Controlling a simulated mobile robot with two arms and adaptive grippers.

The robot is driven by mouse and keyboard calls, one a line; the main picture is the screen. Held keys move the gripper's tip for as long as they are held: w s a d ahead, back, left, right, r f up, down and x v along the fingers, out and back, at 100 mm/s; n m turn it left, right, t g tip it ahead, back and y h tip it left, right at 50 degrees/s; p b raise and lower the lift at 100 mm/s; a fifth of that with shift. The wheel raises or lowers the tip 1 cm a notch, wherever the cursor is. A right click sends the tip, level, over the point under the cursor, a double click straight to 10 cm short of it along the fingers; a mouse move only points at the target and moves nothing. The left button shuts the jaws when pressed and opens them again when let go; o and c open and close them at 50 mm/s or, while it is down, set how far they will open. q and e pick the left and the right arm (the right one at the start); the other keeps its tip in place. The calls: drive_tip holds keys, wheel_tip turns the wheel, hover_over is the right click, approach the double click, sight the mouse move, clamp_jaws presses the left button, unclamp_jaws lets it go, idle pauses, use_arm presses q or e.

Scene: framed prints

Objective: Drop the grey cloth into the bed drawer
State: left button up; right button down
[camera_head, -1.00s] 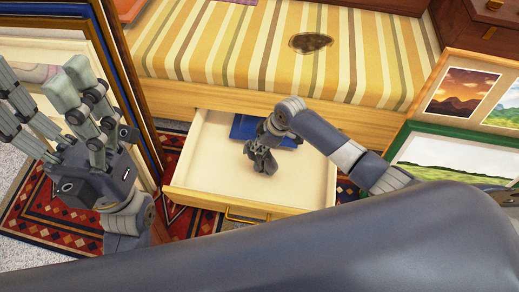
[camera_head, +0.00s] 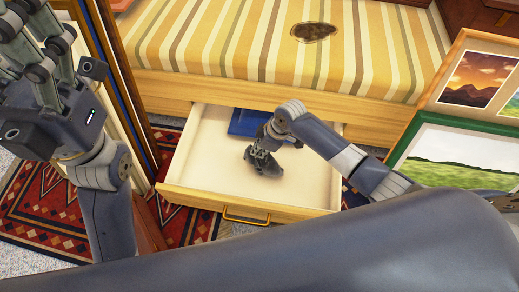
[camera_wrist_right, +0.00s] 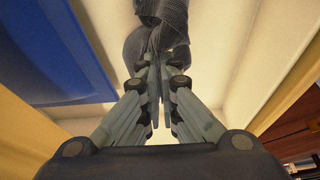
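The bed drawer (camera_head: 191,174) is pulled open below the bed, with its pale inside showing. My right gripper (camera_head: 264,148) reaches down into the drawer area from the right. In the right wrist view my right gripper (camera_wrist_right: 160,78) has its fingers closed together on the dark grey ribbed cloth (camera_wrist_right: 158,35). The grey cloth (camera_head: 262,164) hangs bunched at the fingertips, over the drawer floor; I cannot tell if it touches the floor. My left gripper (camera_head: 38,62) is at the upper left with its fingers spread, apart from the drawer, and looks empty.
A blue flat item (camera_head: 246,122) lies at the back of the drawer and also shows in the right wrist view (camera_wrist_right: 45,55). A striped mattress (camera_head: 240,50) with a dark stain is above. A patterned rug (camera_head: 50,215) lies at left.

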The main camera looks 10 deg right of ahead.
drive_tip(key=c, duration=1.8)
unclamp_jaws()
drive_tip(key=o, duration=1.3)
